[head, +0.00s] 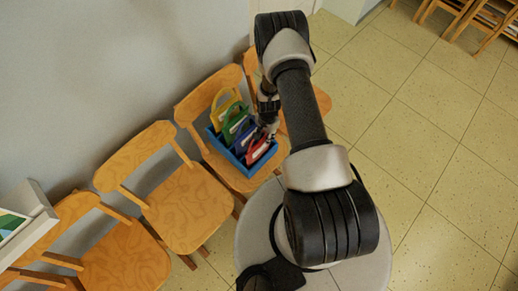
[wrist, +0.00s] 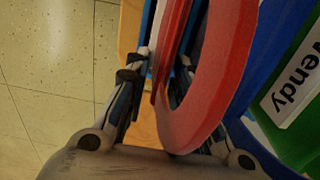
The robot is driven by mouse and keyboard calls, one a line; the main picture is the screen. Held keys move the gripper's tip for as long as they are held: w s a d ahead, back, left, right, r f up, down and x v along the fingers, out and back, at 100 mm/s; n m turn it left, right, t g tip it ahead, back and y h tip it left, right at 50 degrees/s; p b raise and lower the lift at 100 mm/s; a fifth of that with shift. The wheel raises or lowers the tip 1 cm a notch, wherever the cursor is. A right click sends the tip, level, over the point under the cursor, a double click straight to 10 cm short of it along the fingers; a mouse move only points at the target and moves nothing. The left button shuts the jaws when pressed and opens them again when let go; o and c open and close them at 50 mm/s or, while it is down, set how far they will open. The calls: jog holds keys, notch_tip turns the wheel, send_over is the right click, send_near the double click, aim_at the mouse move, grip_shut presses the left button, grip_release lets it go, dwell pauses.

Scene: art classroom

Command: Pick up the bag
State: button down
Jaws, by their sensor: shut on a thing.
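Several flat bags with handles stand in a row in a blue crate (head: 222,150) on a wooden chair. From back to front they are a yellow bag (head: 222,106), a green bag (head: 236,125), a blue bag (head: 243,140) and a red bag (head: 257,152). My gripper (head: 269,128) is at the red bag, at the crate's front right end. In the wrist view my gripper (wrist: 160,72) is shut on the red bag (wrist: 222,75), with its curved red handle between the fingers. The green bag (wrist: 298,118) carries a white label reading "endy", its start cut off or unclear.
The crate's chair (head: 235,177) stands in a row of wooden chairs along the grey wall (head: 110,70). Another chair (head: 188,208) is to its left and one (head: 318,100) is behind my arm. The tiled floor (head: 430,130) on the right is open.

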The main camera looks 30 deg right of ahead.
jog(key=shift+r, duration=0.1)
notch_tip(320, 180, up, 20)
jog(key=p, duration=0.5)
jog(key=shift+p, duration=0.3)
dwell(0.4)
